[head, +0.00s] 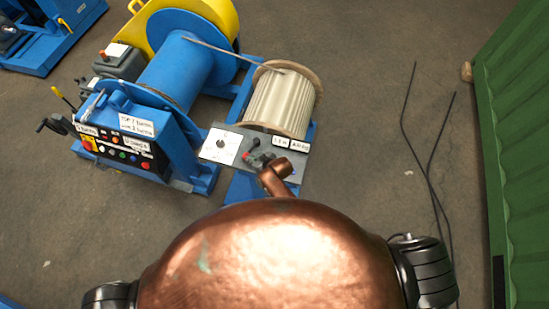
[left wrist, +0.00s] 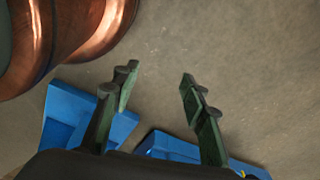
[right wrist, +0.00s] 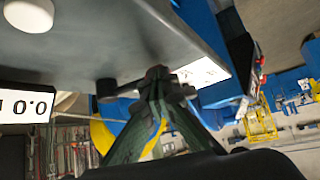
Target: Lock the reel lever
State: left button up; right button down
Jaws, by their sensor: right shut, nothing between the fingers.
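The reel (head: 281,100), wound with pale rope between tan flanges, sits in a blue frame on the right of the winch. A small dark lever with red parts (head: 250,158) stands on the grey panel in front of the reel. My right gripper (right wrist: 155,82) is shut and empty, its green fingertips together beside a dark bar (right wrist: 182,88) and a red tip under the panel edge; I cannot tell whether they touch. In the head view it is mostly hidden by my copper arm at the panel. My left gripper (left wrist: 158,76) is open and empty over the floor.
The grey panel (head: 225,168) carries white labels and a dial plate (head: 221,146). A control box (head: 125,135) with buttons stands left of it, beside the blue drum (head: 177,75). Black cables (head: 430,165) lie on clear floor near the green container (head: 520,140).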

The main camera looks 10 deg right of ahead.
aim_at(244, 159)
jog(key=shift+w+a, duration=0.2)
jog(key=shift+a, duration=0.2)
jog(key=shift+w+a, duration=0.45)
jog(key=shift+a, duration=0.35)
jog(key=shift+w+a, duration=0.25)
jog(key=shift+a, duration=0.1)
pick_arm(q)
jog(key=shift+s+r, duration=0.15)
jog(key=shift+s, duration=0.8)
jog(key=shift+s, duration=0.1)
